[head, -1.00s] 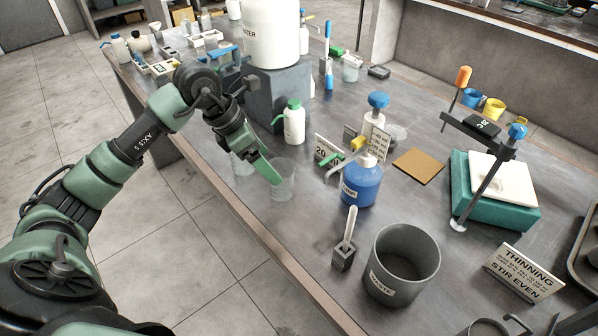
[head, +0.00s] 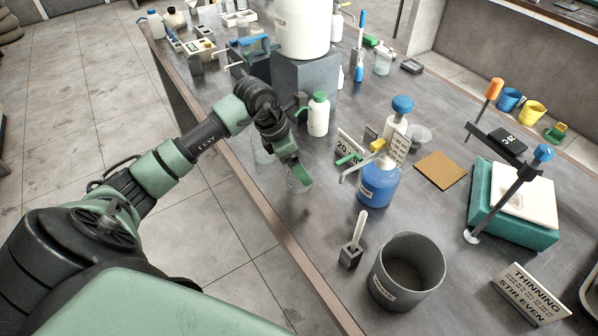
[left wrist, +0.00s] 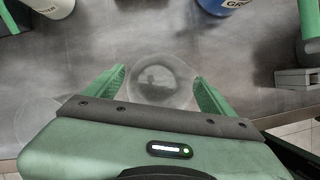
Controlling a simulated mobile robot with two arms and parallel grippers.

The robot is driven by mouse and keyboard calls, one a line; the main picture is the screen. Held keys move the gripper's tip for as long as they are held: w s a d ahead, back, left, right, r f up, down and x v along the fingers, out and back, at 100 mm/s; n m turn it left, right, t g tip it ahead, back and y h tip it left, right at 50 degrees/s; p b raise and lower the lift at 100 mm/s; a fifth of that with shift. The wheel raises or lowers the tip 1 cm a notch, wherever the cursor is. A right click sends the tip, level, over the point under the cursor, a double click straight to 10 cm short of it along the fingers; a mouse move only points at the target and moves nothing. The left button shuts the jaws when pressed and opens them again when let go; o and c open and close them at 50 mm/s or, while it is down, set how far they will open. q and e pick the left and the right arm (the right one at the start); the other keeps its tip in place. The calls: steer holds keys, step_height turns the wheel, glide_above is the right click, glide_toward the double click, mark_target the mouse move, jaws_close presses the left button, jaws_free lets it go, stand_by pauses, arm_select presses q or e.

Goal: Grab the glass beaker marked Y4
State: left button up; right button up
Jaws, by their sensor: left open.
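A clear glass beaker (left wrist: 160,82) stands on the bench and shows between my two open fingers in the left wrist view. In the head view the beaker (head: 293,186) is mostly hidden behind my left gripper (head: 300,178), which is open and reaches down over it. A second clear glass vessel (head: 262,152) stands just left of it, partly behind my arm; its faint outline also shows at the left of the wrist view (left wrist: 36,122). I cannot read a Y4 mark on either. My right gripper is not in view.
A white bottle with a green cap (head: 318,115) stands behind the beaker, beside a grey block (head: 305,85). A blue bottle (head: 379,185) and a 20 sign (head: 349,147) are to the right. A grey waste pot (head: 407,270) is nearer. The bench edge (head: 268,215) is close by on the left.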

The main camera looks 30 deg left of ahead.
arm_select(q)
steer(key=c, duration=1.8)
jaws_close()
steer(key=shift+r, duration=0.15)
